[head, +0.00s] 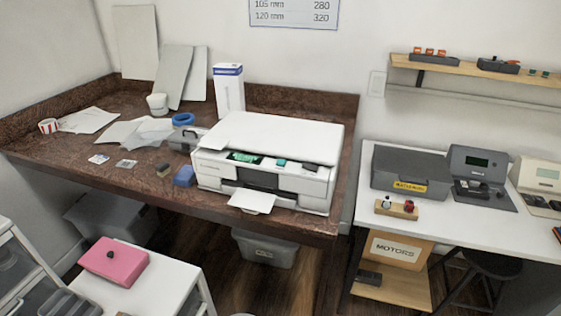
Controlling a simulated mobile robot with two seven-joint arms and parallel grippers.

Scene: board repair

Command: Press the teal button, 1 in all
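A white printer (262,140) stands on the brown desk. A small teal button (281,162) sits on its front top edge, to the right of a lit green display (245,157). A dark grey piece (310,167) lies farther right on the same edge. Nothing covers the teal button, and its travel cannot be told from here. Neither of my grippers is in view.
The brown desk (100,172) holds papers, a blue tape roll (183,119) and a blue block (184,176) beside the printer. An output tray (252,201) juts out in front. A white table (450,222) with devices stands right. A pink box (113,262) is lower left.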

